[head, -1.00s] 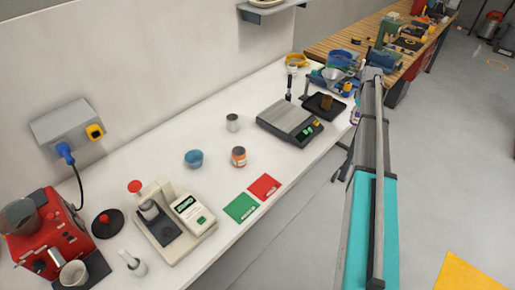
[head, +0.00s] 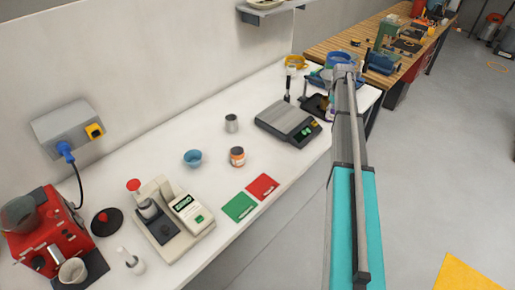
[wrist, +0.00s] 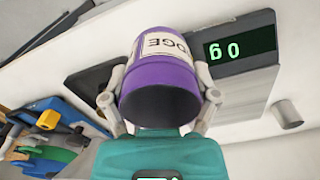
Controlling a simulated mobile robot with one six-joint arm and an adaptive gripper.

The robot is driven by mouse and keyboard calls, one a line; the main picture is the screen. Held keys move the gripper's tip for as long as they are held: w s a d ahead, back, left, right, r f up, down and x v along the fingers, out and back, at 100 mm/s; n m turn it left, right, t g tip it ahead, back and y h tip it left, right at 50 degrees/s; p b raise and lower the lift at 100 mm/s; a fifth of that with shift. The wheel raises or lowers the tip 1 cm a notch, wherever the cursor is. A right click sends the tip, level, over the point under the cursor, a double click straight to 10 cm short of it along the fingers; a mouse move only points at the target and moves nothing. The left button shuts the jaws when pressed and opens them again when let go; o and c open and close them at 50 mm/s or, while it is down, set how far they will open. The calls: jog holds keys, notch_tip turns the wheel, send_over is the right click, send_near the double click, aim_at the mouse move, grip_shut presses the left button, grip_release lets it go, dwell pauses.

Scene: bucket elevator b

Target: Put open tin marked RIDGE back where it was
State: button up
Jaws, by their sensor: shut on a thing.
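The purple tin (wrist: 160,70) has a pale label that shows upside down in the wrist view, with the letters "DGE" readable. Its dark round end faces the camera, and I cannot make out anything inside. My gripper (wrist: 162,98) is shut on the tin, one finger on each side. In the head view my arm mostly hides the gripper, and only a sliver of purple shows beside it near the dark tray (head: 314,103). The tray also shows in the wrist view (wrist: 86,82), behind the tin.
A grey scale (head: 288,123) with a green display stands left of the tray. A metal cup (head: 231,123), an orange-labelled jar (head: 237,157), a blue bowl (head: 192,158) and green (head: 239,207) and red (head: 263,187) cards lie further left. White counter between them is clear.

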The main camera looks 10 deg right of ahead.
jog(key=s+a, duration=0.2)
jog(key=a, duration=0.7)
jog(key=s+a+r+n+p, duration=0.1)
jog(key=s+a, duration=0.2)
jog(key=a, duration=0.6)
jog(key=shift+s+a+r+n, duration=0.15)
jog(key=shift+s+r+n, duration=0.05)
jog(key=shift+n, duration=1)
jog(key=s+a, duration=0.3)
jog(key=a, duration=0.2)
jog(key=s+a+p, duration=0.1)
jog(key=s+a, duration=0.2)
jog(key=a, duration=0.3)
jog(key=s+a+r, duration=0.1)
jog(key=s+a, duration=0.2)
jog(key=a, duration=0.3)
jog(key=shift+s+r, duration=0.1)
jog(key=shift+s, duration=0.2)
